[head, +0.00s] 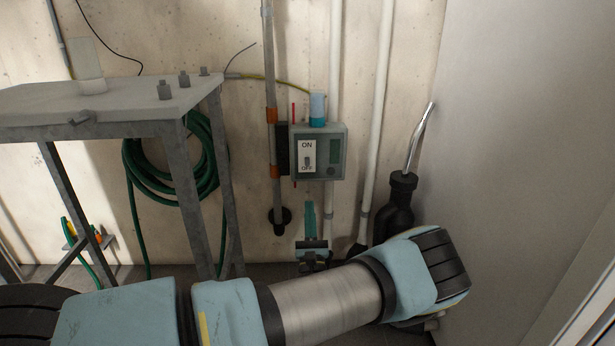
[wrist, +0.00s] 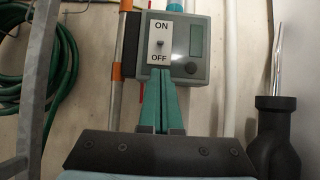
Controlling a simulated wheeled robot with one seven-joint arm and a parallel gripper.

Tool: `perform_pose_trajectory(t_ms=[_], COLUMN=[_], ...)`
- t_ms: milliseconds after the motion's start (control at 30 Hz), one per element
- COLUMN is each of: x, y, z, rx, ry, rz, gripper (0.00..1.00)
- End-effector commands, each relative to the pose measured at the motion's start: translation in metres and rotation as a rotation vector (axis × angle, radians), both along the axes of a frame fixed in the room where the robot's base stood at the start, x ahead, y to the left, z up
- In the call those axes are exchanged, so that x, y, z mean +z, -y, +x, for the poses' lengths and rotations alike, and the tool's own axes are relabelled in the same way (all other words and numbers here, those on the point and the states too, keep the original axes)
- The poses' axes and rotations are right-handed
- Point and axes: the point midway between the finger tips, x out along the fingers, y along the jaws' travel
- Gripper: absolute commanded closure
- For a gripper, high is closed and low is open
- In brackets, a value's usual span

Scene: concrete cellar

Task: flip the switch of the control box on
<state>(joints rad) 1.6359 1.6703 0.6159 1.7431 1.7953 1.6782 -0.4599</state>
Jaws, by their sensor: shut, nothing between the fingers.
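The control box (head: 333,170) is a grey-green box on the wall. Its white switch plate (head: 308,150) reads ON at the top and OFF at the bottom. The small grey switch (wrist: 160,45) sits between the labels; in the head view it seems to lie low, close to OFF, but it is too small to be sure. The box also shows in the wrist view (wrist: 196,68), with a dark display and a round knob. My gripper (head: 310,204) is shut and empty, its teal fingers pointing up just below the box. In the wrist view the fingertips (wrist: 160,72) appear just under the plate.
A metal table (head: 95,100) stands at the left, with a coiled green hose (head: 150,180) behind it. Pipes (head: 370,120) run up the wall beside the box. A dark bottle-like thing with a metal tube (head: 400,195) stands at the right, near a plain wall.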

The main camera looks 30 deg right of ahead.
Motion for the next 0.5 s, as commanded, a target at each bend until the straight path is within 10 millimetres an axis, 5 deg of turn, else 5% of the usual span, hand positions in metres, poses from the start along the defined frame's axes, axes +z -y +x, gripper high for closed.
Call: perform_pose_trajectory(t_ms=[233, 500], x=[0.007, 0.034], y=[0.004, 0.020], z=[0.010, 0.044], rx=[0.003, 0.003], ry=[0.000, 0.000], rz=[-0.003, -0.005], gripper=[1.00, 1.00])
